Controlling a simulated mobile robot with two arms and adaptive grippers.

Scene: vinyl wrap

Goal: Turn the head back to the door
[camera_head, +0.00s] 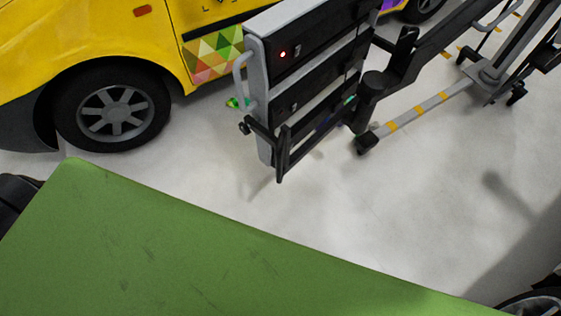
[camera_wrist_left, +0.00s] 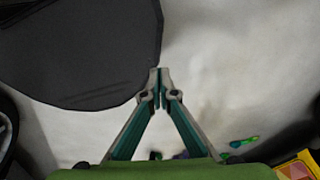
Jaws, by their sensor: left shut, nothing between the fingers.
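A yellow vehicle (camera_head: 60,35) fills the upper left of the head view, with a dark wheel (camera_head: 112,105) and a patch of coloured triangles (camera_head: 213,54) on its side. Only its lower side shows, cut by the top edge. I cannot tell which part is the door. My left gripper (camera_wrist_left: 160,75) is shut and empty in the left wrist view, its fingertips together above pale floor. Neither gripper can be made out in the head view.
A wide green surface (camera_head: 180,245) fills the lower left. A grey and black wheeled rack (camera_head: 305,60) stands beside the vehicle, with a striped lift leg (camera_head: 420,108) to its right. A dark shape (camera_wrist_left: 80,45) hangs close beside my left gripper.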

